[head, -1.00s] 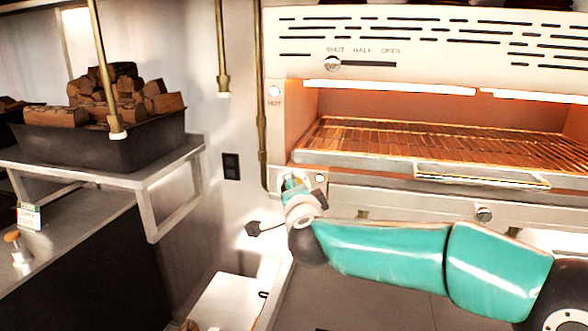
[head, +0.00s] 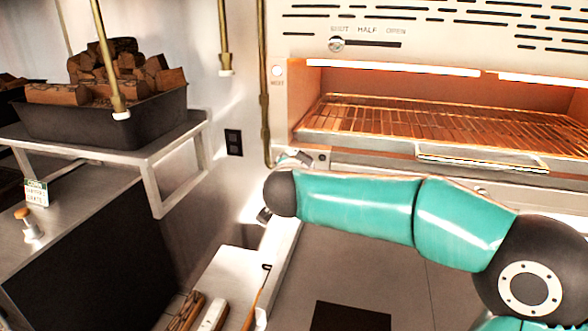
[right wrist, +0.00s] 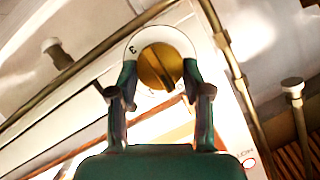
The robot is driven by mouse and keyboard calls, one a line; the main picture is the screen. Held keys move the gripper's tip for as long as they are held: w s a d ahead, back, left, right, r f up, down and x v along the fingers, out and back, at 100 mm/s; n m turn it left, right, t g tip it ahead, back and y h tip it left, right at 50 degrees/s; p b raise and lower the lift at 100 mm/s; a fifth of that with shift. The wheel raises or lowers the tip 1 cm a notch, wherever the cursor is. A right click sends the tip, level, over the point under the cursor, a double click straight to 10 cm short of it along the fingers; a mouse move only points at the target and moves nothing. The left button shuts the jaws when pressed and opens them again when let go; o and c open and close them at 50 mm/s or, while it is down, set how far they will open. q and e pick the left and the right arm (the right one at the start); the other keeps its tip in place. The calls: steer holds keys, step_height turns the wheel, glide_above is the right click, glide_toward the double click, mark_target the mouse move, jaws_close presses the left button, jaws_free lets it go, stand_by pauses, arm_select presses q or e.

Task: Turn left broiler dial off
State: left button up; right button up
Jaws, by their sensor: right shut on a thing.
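The dial (right wrist: 161,64) is a round brass knob with a dark slanted line on a white face plate. The plate's "3" shows to the left. My right gripper (right wrist: 159,80) has its two teal fingers on either side of the knob and is shut on it. In the head view the broiler (head: 400,65) glows orange inside. My right arm reaches its lower left front corner, where the forearm hides most of the gripper and the dial. My left gripper is not in view.
A wire rack (head: 430,120) with a front handle (head: 482,161) sits in the broiler. A brass pipe (head: 264,90) runs down its left side. A black tray of firewood (head: 100,122) stands on a metal shelf (head: 150,150) at left. A white box (head: 225,280) lies below.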

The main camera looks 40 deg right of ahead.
steer(key=shift+a+f, duration=0.1)
steer(key=shift+f, duration=0.25)
steer(key=o, duration=0.9)
steer(key=shift+o, duration=1.3)
steer(key=shift+w+r, duration=0.1)
steer(key=shift+r, duration=0.15)
steer(key=v, duration=1.2)
